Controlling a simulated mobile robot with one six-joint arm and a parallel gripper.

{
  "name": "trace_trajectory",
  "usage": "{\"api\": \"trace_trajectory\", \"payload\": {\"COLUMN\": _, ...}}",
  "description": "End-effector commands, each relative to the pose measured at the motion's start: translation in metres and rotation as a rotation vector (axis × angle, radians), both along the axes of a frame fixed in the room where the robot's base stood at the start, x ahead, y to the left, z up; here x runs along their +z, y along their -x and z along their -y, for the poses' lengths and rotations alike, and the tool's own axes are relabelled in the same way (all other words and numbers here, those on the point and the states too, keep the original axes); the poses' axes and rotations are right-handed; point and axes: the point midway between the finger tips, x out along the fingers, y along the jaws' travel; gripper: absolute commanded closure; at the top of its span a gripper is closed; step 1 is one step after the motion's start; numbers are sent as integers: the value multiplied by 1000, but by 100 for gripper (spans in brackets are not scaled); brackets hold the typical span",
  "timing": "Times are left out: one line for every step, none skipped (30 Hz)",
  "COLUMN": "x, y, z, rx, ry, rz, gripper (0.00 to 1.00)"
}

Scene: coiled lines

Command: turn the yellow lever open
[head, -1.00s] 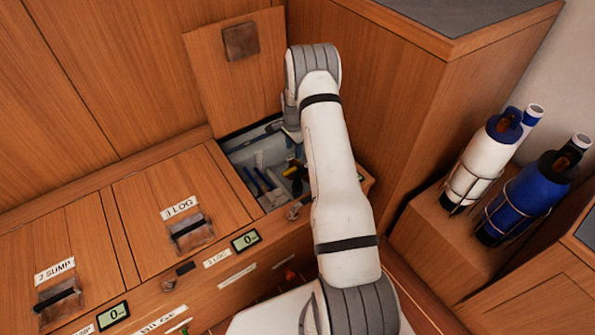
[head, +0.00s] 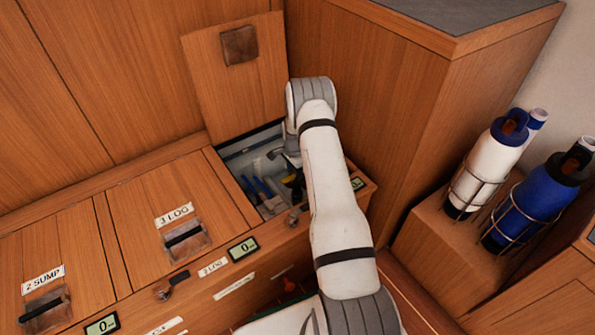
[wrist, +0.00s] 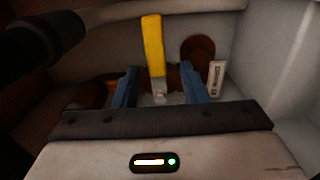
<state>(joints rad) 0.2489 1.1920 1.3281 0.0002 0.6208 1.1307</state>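The yellow lever (wrist: 153,45) stands upright in the wrist view, with its lower end at a small metal fitting. My gripper (wrist: 158,68) is open, with one blue finger on each side of the lever's lower part. Gaps show between the lever and both fingers, and nothing is held. In the head view my arm reaches down into the open locker (head: 232,152). There the arm hides part of the inside, and I cannot clearly make out the lever.
The locker's raised lid (head: 215,75) leans at the back. A wooden cabinet (head: 380,100) stands close on the right. In the wrist view a brown round part (wrist: 198,50) and a small white label (wrist: 216,78) are right of the lever. Pale locker walls surround my gripper.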

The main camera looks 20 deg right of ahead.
Motion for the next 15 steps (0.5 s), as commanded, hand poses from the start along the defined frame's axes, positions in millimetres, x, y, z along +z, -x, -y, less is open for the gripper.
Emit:
{"api": "trace_trajectory", "payload": {"x": 0, "y": 0, "z": 0, "rx": 0, "ry": 0, "rz": 0, "gripper": 64}}
{"api": "trace_trajectory", "payload": {"x": 0, "y": 0, "z": 0, "rx": 0, "ry": 0, "rz": 0, "gripper": 67}}
{"api": "trace_trajectory", "payload": {"x": 0, "y": 0, "z": 0, "rx": 0, "ry": 0, "rz": 0, "gripper": 70}}
{"api": "trace_trajectory", "payload": {"x": 0, "y": 0, "z": 0, "rx": 1, "ry": 0, "rz": 0, "gripper": 72}}
{"api": "trace_trajectory", "payload": {"x": 0, "y": 0, "z": 0, "rx": 1, "ry": 0, "rz": 0, "gripper": 75}}
{"api": "trace_trajectory", "payload": {"x": 0, "y": 0, "z": 0, "rx": 1, "ry": 0, "rz": 0, "gripper": 78}}
{"api": "trace_trajectory", "payload": {"x": 0, "y": 0, "z": 0, "rx": 1, "ry": 0, "rz": 0, "gripper": 80}}
{"api": "trace_trajectory", "payload": {"x": 0, "y": 0, "z": 0, "rx": 1, "ry": 0, "rz": 0, "gripper": 83}}
{"api": "trace_trajectory", "payload": {"x": 0, "y": 0, "z": -1, "rx": 1, "ry": 0, "rz": 0, "gripper": 86}}
{"api": "trace_trajectory", "payload": {"x": 0, "y": 0, "z": -1, "rx": 1, "ry": 0, "rz": 0, "gripper": 89}}
{"api": "trace_trajectory", "payload": {"x": 0, "y": 0, "z": -1, "rx": 1, "ry": 0, "rz": 0, "gripper": 91}}
{"api": "trace_trajectory", "payload": {"x": 0, "y": 0, "z": -1, "rx": 1, "ry": 0, "rz": 1, "gripper": 94}}
{"api": "trace_trajectory", "payload": {"x": 1, "y": -1, "z": -1, "rx": 1, "ry": 0, "rz": 1, "gripper": 97}}
{"api": "trace_trajectory", "payload": {"x": 1, "y": -1, "z": -1, "rx": 1, "ry": 1, "rz": 2, "gripper": 99}}
{"api": "trace_trajectory", "payload": {"x": 1, "y": -1, "z": -1, "rx": 2, "ry": 1, "rz": 2, "gripper": 100}}
